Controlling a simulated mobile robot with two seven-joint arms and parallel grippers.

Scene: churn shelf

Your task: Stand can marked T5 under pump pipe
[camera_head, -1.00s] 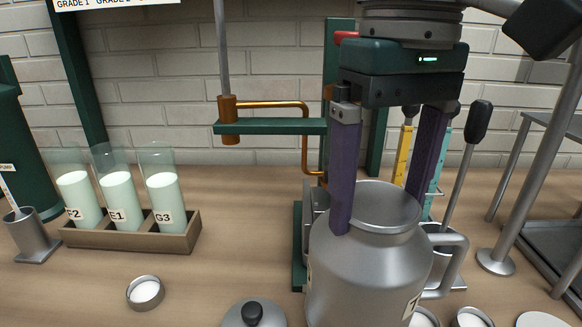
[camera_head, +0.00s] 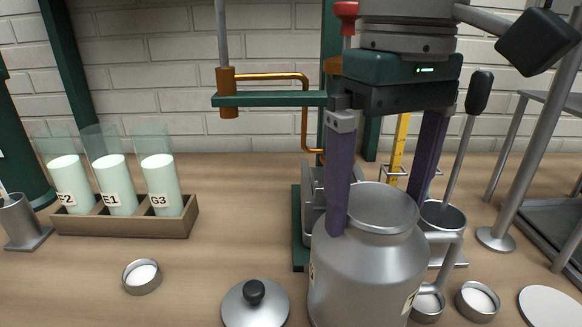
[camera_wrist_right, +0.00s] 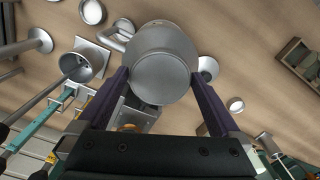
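A metal milk can (camera_head: 365,268) with a side handle stands open-topped in the middle of the head view, right beside the pump stand's dark green base. Labels on its side are turned and unreadable, so I cannot confirm T5. My right gripper (camera_head: 380,212) comes down from above with one purple finger on each side of the can's neck; no gap shows there. The can (camera_wrist_right: 162,62) also fills the space between the fingers in the right wrist view. The copper pump pipe (camera_head: 275,77) is behind and left of the can; its lower end is partly hidden. My left gripper is out of view.
A knobbed lid (camera_head: 255,308) lies left of the can. A wooden rack (camera_head: 125,225) with three milk tubes stands at left. Small dishes (camera_head: 142,277) lie in front and at right. A metal cup (camera_head: 442,217) stands behind the handle. Open table lies between rack and pump.

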